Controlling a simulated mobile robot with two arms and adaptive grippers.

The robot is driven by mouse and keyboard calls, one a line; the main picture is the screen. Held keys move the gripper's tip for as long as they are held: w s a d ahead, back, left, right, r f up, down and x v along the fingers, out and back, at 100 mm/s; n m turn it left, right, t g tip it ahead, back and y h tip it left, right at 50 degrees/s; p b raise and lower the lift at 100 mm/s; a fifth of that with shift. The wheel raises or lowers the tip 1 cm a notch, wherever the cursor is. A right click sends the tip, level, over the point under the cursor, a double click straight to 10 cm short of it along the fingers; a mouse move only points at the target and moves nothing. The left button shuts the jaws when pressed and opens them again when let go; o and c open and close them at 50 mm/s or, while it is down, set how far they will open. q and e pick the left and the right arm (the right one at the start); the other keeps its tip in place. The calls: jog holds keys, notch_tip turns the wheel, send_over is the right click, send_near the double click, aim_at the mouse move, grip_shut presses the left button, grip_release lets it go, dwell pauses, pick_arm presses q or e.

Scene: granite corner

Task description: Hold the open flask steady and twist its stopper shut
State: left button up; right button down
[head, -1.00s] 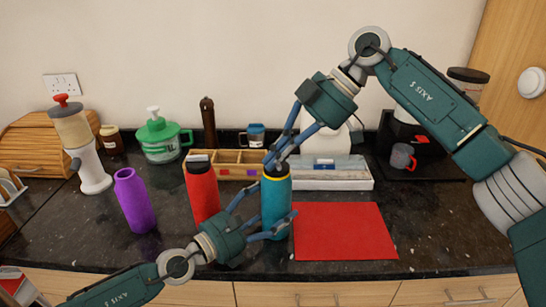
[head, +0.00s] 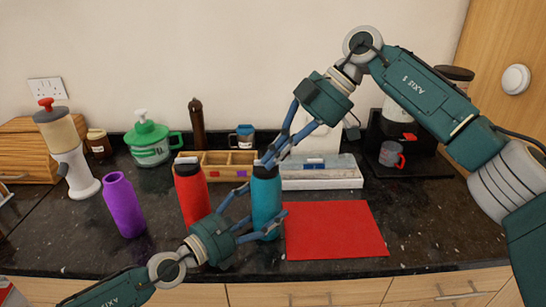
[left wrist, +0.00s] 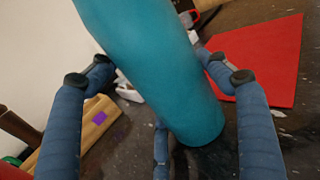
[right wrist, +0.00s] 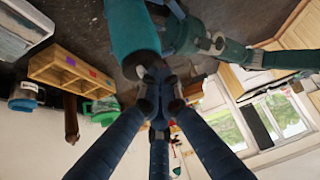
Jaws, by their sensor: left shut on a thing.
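The teal flask (head: 266,205) stands upright on the dark counter. My left gripper (head: 262,212) is shut around its body, low down; in the left wrist view the fingers hug the teal body (left wrist: 165,70). A dark stopper (head: 265,163) sits at the flask's top, largely covered by my right gripper's fingers. My right gripper (head: 270,158) comes from above, its fingertips close together at the flask's top. In the right wrist view the fingers converge at the flask (right wrist: 130,30); whether they grip the stopper is hidden.
A red flask (head: 191,190) and a purple flask (head: 123,205) stand to the left. A red mat (head: 335,230) lies at right, clear. Behind are a wooden organiser (head: 240,168), a white tray (head: 320,175), a green-lidded jug (head: 150,145) and a coffee machine with a cup (head: 391,153).

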jog(key=shift+w+d+n+g+h, duration=0.25)
jog(key=shift+w+n+g, duration=0.3)
jog(key=shift+n, duration=0.35)
pick_arm(q)
jog(key=shift+s+d, duration=0.1)
pick_arm(e)
jog(key=shift+n, duration=0.3)
jog(key=shift+d+f+g, duration=0.1)
jog(key=shift+g, duration=0.25)
pick_arm(q)
jog(key=shift+s+d, duration=0.1)
jog(key=shift+s, duration=0.05)
